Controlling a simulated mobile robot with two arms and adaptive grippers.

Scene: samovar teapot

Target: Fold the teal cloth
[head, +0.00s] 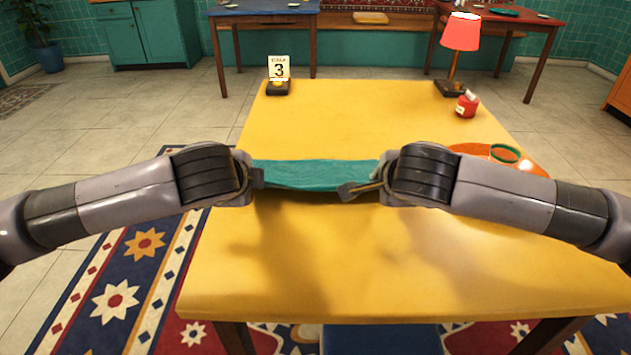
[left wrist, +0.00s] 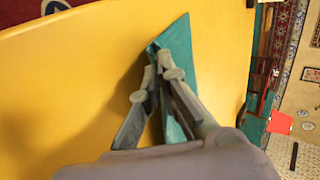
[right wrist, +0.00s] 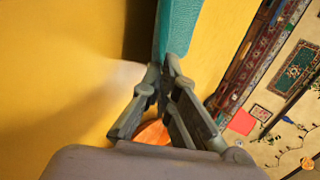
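The teal cloth (head: 315,174) is a narrow strip stretched between my two grippers across the middle of the yellow table. Its near edge hangs slightly above the tabletop, with a dark shadow below. My left gripper (head: 258,178) is shut on the cloth's left near end; in the left wrist view the cloth (left wrist: 177,45) runs from between the fingertips (left wrist: 157,70). My right gripper (head: 347,190) is shut on the right near end; in the right wrist view the cloth (right wrist: 180,25) extends from the fingertips (right wrist: 162,70). The cloth's far side is partly hidden.
The yellow table (head: 400,270) is bare in front of the cloth. An orange tray (head: 535,168) with a green-rimmed bowl (head: 505,153) lies to the right. A red-shaded lamp (head: 461,35), a red jar (head: 467,104) and a number 3 sign (head: 279,70) stand at the back.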

